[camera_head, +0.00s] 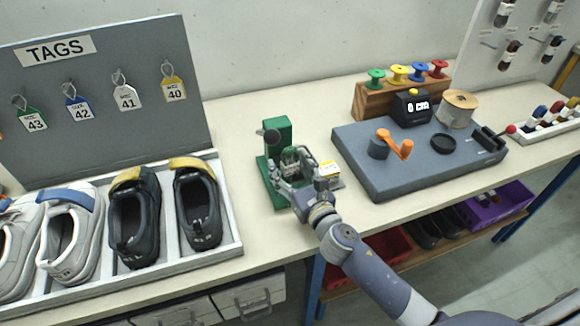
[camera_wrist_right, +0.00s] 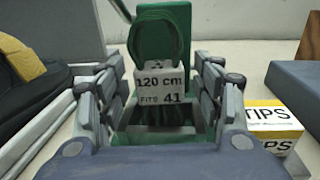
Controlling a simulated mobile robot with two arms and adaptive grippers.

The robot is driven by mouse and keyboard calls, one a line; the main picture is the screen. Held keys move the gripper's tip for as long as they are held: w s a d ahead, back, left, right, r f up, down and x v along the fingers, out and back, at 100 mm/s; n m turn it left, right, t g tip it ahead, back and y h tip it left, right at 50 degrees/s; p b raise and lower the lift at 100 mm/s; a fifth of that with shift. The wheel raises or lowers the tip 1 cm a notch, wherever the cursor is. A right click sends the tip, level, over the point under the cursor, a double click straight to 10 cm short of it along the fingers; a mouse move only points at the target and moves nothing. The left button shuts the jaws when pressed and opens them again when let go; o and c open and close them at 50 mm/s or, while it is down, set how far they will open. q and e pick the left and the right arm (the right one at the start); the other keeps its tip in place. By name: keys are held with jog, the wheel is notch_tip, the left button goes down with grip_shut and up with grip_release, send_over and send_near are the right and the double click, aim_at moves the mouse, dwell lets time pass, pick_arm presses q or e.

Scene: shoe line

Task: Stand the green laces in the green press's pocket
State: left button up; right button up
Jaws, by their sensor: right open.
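The green press (camera_head: 277,135) stands on the bench in the middle of the head view. Its green body (camera_wrist_right: 182,35) rises at the back of the right wrist view. The green laces (camera_wrist_right: 157,42), a coil with a white "120 cm, fits 41" label (camera_wrist_right: 161,84), stand upright before it, over the press's dark green base (camera_wrist_right: 150,136). The lower end is in shadow, so how deep they sit in the pocket cannot be told. My right gripper (camera_head: 292,160) is at the press. Its open fingers, also in the right wrist view (camera_wrist_right: 160,92), flank the laces with gaps.
A small TIPS box (camera_wrist_right: 272,122) stands close right of my right gripper. Right of it is a grey board (camera_head: 420,165) with an orange-handled device and counter. A shoe tray (camera_head: 222,252) fills the left. Bare bench lies between tray and press.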

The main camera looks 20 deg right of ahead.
jog(key=shift+s, duration=0.15)
jog(key=s, duration=0.4)
jog(key=s+d, duration=0.1)
jog(key=s, duration=0.6)
jog(key=shift+s+d, duration=0.3)
jog(key=shift+d, duration=0.05)
